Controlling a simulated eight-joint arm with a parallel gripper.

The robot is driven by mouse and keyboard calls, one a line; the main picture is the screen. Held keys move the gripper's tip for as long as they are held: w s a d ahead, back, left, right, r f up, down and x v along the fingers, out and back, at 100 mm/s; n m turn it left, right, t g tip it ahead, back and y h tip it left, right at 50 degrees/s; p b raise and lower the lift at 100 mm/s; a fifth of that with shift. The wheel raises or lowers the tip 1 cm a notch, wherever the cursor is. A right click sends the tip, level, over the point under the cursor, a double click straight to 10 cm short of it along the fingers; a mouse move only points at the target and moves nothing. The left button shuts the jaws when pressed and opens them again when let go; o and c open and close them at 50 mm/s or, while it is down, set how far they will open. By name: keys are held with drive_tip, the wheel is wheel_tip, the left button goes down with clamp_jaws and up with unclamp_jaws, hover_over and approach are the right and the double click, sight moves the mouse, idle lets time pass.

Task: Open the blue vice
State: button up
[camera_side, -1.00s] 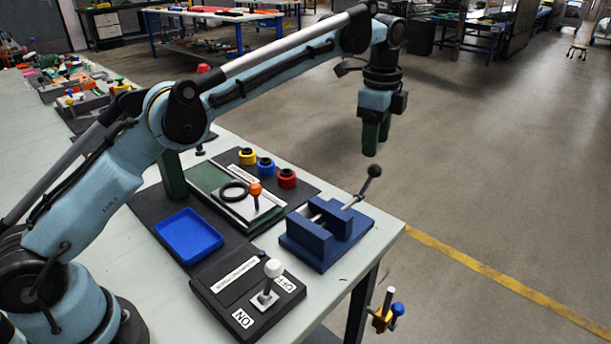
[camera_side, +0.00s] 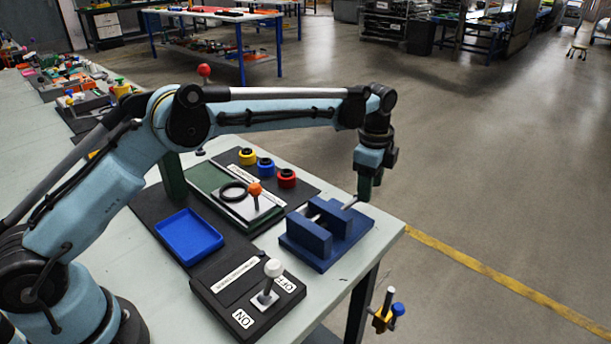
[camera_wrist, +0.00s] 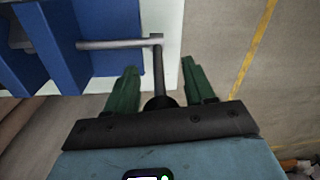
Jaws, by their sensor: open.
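The blue vice (camera_side: 309,240) stands at the right end of the bench, with a gap between its two blocks. It also shows at the top left of the wrist view (camera_wrist: 55,50). Its grey screw (camera_wrist: 110,43) sticks out to a handle bar (camera_wrist: 158,68) with a black knob (camera_wrist: 159,102). My gripper (camera_side: 366,188) points down at the handle. In the wrist view its green fingers (camera_wrist: 159,72) are apart, one on each side of the bar and knob. I cannot tell whether either finger touches the bar. In the side view the knob is hidden behind the fingers.
A blue tray (camera_side: 190,237), a black switch box with a white-knobbed lever (camera_side: 273,268) and an orange-knobbed lever (camera_side: 255,190) stand left of the vice. The bench edge (camera_side: 400,229) is close on the right.

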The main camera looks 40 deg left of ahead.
clamp_jaws()
idle(0.3)
drive_tip(key=shift+d, duration=0.1)
drive_tip(key=shift+d+f+y, duration=0.35)
drive_tip(key=shift+d+y, duration=0.2)
drive_tip(key=shift+y, duration=0.55)
drive_tip(key=shift+d+f+y, duration=0.25)
drive_tip(key=shift+y, duration=0.55)
drive_tip(key=shift+d+f+y, duration=0.2)
drive_tip(key=shift+y, duration=0.6)
unclamp_jaws()
